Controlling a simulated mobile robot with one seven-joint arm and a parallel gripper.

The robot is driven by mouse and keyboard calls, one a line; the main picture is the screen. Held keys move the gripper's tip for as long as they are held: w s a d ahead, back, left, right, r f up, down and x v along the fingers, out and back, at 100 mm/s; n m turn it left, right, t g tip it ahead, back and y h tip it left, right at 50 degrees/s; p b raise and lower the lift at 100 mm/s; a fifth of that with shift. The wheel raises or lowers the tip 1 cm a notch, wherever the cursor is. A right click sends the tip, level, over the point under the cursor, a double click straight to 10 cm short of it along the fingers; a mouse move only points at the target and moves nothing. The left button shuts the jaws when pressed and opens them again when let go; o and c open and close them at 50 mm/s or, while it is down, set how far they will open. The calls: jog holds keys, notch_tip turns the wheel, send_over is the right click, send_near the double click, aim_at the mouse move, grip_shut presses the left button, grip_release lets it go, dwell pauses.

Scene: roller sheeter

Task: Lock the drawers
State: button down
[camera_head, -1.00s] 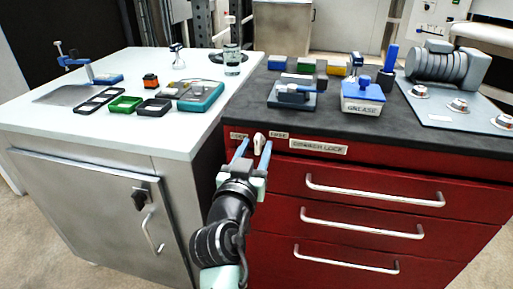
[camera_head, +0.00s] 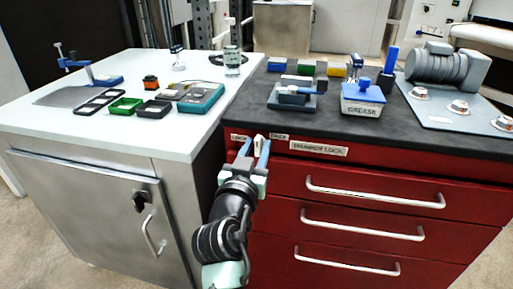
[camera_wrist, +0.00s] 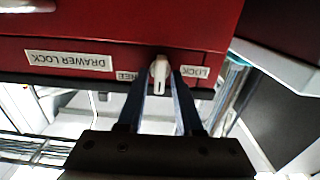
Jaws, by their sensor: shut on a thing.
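The red drawer cabinet (camera_head: 390,200) stands at the right, with a white lock lever (camera_head: 258,143) on its upper front strip. A LOCK label (camera_head: 238,137) is left of the lever and a FREE label (camera_head: 278,138) is right of it. A DRAWER LOCK plate (camera_head: 318,148) sits further right. My gripper (camera_head: 255,150) is shut on the lever, its two blue fingers on either side. The wrist view, upside down, shows the lever (camera_wrist: 160,75) between the fingertips, between the FREE (camera_wrist: 127,76) and LOCK (camera_wrist: 195,72) labels. The finger contact is hard to make out.
Three drawer handles (camera_head: 375,191) stick out below and right of my gripper. A grey cabinet (camera_head: 90,200) with a white top stands close on the left. A grease box (camera_head: 362,98) and other items stand on the dark worktop (camera_head: 310,125).

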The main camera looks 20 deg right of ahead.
jog(key=shift+n, duration=0.3)
jog(key=n+p, duration=0.2)
jog(key=n, duration=0.1)
jog(key=shift+n, duration=0.4)
jog(key=n+p, duration=0.2)
jog(key=n, duration=0.2)
jog(key=shift+w+a+f+n, duration=0.1)
jog(key=shift+n, duration=0.2)
jog(key=n+p, duration=0.1)
jog(key=n, duration=0.2)
jog(key=n+p, duration=0.3)
jog(key=n, duration=0.2)
jog(key=shift+f+n, duration=0.25)
jog(key=shift+n, duration=0.05)
jog(key=c, duration=0.9)
grip_release()
jog(key=shift+a, duration=0.1)
jog(key=shift+o, duration=0.2)
